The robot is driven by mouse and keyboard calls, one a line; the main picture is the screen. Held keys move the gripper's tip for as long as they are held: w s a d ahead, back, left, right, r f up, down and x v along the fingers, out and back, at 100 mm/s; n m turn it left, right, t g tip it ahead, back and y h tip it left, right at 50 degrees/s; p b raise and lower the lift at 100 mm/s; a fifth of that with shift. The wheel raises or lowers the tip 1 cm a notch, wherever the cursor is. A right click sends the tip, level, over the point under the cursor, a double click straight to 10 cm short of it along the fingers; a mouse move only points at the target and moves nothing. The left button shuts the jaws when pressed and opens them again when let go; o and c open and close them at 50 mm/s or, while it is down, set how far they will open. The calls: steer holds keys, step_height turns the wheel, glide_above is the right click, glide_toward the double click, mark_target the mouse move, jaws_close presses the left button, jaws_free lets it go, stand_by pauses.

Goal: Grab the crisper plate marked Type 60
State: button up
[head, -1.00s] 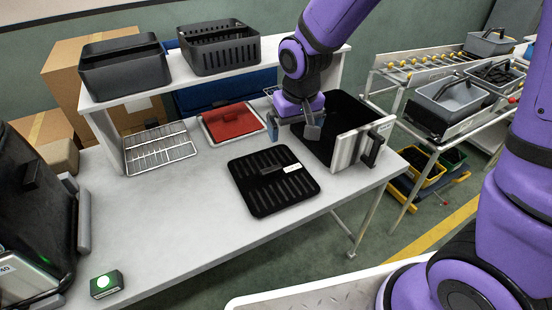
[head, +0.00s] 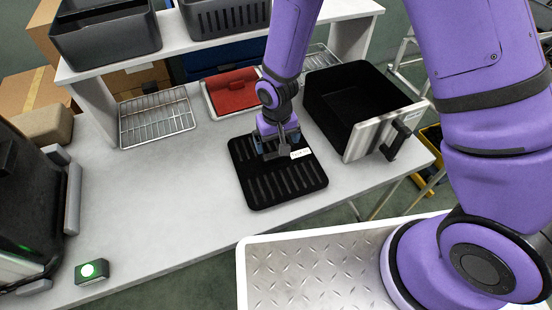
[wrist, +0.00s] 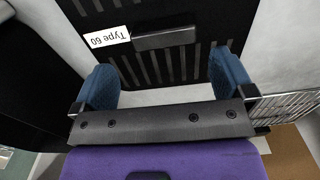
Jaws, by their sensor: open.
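The crisper plate (head: 276,188) is a flat black slotted plate lying on the grey table. Its white label (wrist: 107,37) reads "Type 60" upside down in the wrist view. Beside the label is a raised black handle block (wrist: 165,38) near the plate's middle. My gripper (head: 275,150) is over the plate's far part in the head view and hides some of it and the handle. In the wrist view my gripper (wrist: 165,85) has its two blue fingers spread wide, with nothing between them. The handle lies ahead of the fingertips.
A black drawer basket (head: 350,95) with a silver front stands right of the plate. A wire rack (head: 157,116) and a red tray (head: 233,92) lie behind. A shelf with dark baskets (head: 107,32) stands at the back.

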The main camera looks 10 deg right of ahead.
mark_target(275, 154)
steer(key=shift+a+f, duration=0.2)
steer(key=shift+f, duration=3.25)
steer(key=c, duration=0.8)
steer(key=shift+c, duration=0.2)
steer(key=shift+r, duration=0.2)
